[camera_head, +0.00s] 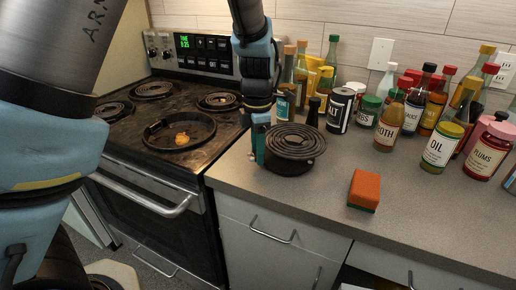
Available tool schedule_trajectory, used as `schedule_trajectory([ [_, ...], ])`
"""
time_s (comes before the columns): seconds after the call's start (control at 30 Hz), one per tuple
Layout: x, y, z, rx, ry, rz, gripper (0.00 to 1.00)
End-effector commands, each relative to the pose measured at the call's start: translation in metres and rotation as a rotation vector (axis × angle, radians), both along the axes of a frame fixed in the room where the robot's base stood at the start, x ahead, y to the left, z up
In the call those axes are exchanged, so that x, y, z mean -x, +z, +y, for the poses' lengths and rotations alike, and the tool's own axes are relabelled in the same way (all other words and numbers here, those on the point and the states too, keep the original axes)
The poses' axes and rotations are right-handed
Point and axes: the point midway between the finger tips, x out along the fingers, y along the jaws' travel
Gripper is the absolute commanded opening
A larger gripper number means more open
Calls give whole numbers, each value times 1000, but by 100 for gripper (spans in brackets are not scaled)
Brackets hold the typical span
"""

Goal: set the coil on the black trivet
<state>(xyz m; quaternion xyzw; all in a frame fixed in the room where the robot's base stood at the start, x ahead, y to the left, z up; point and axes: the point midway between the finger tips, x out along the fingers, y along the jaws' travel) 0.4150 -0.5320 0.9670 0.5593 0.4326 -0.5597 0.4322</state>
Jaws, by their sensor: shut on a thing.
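The coil (293,139) is a dark, ringed spiral disc above the counter's left part, lying roughly flat. Directly below it shows a black round thing (290,167), probably the black trivet, on the counter. I cannot tell whether the coil touches it or hangs slightly above. My gripper (262,143) comes down from above at the coil's left edge and is shut on that edge. The fingertips and the grasped edge are partly hidden.
Several bottles, jars and cans, including a black can (340,110), crowd the back of the counter. An orange sponge (364,190) lies to the right. The stove (140,165) stands left, with coils and a dark round opening (180,131) holding something orange. The counter front (300,210) is clear.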

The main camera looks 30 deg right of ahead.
Motion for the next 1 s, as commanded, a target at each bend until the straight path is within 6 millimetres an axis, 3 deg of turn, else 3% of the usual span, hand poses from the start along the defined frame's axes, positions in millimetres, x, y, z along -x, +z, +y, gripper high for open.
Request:
schedule_trajectory([
  [0.3,0,-2,-1,2,-1,0,0],
  [0.33,0,-3,0,1,-1,0,43],
  [0.6,0,-2,0,1,-1,0,72],
  [0.87,0,-1,0,1,-1,-1,72],
  [1.0,0,11,-2,5,-2,-2,72],
])
